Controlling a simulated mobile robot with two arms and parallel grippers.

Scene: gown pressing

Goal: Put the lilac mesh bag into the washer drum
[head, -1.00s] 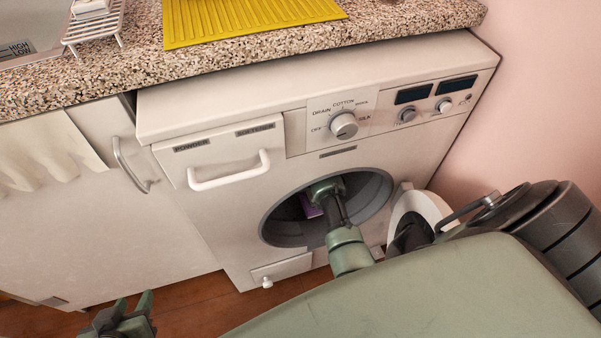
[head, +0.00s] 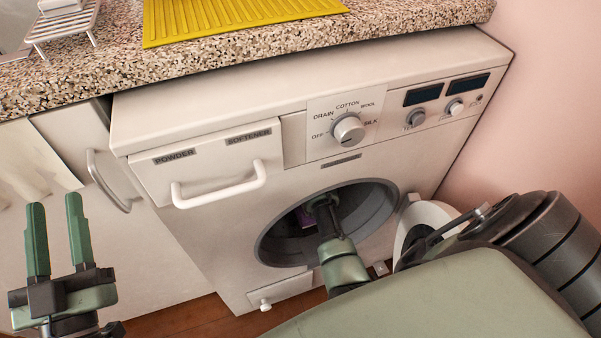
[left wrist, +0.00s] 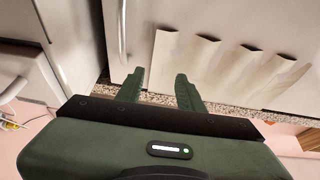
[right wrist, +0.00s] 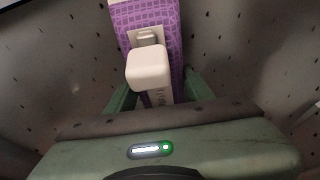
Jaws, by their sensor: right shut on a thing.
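The washer (head: 225,225) stands under the counter with its round opening uncovered; the drum (head: 365,215) is dark inside. The lilac mesh bag (head: 306,217) shows as a small purple patch inside the opening. In the right wrist view the bag (right wrist: 172,20) is purple with a white grid and a white block-like grip (right wrist: 150,68). My right gripper (right wrist: 158,92) is shut on the bag at this white part, inside the perforated drum; its arm hides much of the bag in the head view. My left gripper (head: 55,200) is open and empty, left of the washer.
The washer's open round door (head: 427,217) is at the right of the opening, close to my right arm. A drawer handle (head: 218,187) sticks out at upper left. A cabinet handle (head: 108,181) and a hanging pale cloth (head: 30,165) are behind my left gripper.

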